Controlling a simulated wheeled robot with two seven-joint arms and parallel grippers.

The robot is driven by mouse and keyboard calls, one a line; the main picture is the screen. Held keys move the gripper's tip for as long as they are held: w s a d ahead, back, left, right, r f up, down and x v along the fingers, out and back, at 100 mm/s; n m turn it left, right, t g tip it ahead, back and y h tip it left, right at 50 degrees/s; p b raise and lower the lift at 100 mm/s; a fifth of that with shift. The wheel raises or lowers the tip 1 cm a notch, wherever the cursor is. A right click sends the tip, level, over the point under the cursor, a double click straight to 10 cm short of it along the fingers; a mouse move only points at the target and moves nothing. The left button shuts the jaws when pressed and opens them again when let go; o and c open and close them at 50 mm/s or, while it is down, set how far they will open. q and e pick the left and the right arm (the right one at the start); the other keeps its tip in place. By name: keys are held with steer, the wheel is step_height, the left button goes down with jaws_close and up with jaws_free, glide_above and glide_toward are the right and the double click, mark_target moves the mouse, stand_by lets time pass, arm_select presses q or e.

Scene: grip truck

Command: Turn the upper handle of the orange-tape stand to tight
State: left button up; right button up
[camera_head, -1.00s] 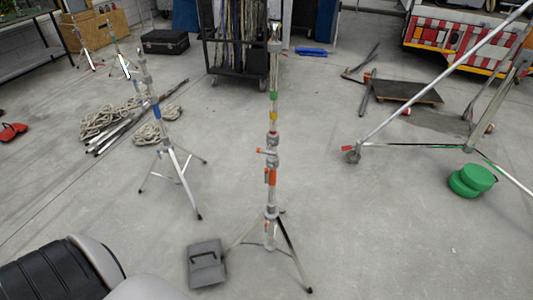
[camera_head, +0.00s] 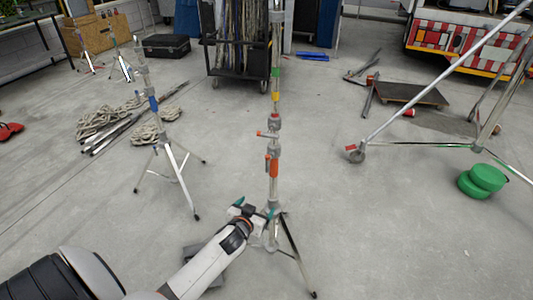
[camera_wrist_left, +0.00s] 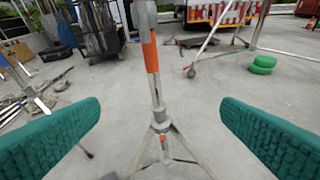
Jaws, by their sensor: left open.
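The orange-tape stand (camera_head: 273,185) stands upright on its tripod legs in the middle of the head view. Its upper handle (camera_head: 266,134) is orange-red and points left from the upper collar; a second handle sits lower beside the orange tape. In the left wrist view the stand's orange-taped pole (camera_wrist_left: 150,52) rises between my fingers, and the upper handle is not visible there. My left gripper (camera_head: 254,208) is open and empty, low by the stand's lower part. Its green finger pads (camera_wrist_left: 160,128) spread wide on either side of the pole, apart from it. My right gripper is not in view.
A blue-tape stand (camera_head: 154,105) stands to the left, near coiled rope (camera_head: 95,122) and poles. A rolling rack (camera_head: 238,50) is behind. A slanted metal pole (camera_head: 430,80) and green discs (camera_head: 482,180) are at right. A grey case (camera_head: 205,262) is partly hidden by my left arm.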

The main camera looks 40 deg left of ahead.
mark_target(267, 137)
arm_select(q)
step_height(267, 137, up, 16)
steer(key=w+a+r+n+t+y+b, duration=0.1)
steer(key=w+a+n+t+y+b, duration=0.1)
steer(key=w+t+b, duration=0.15)
steer(key=shift+t, duration=0.45)
steer(key=x, duration=0.7)
steer(key=p+x, duration=0.1)
steer(key=x, duration=0.3)
steer(key=shift+f, duration=0.4)
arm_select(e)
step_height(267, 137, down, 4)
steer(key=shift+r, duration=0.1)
arm_select(q)
steer(key=c, duration=1)
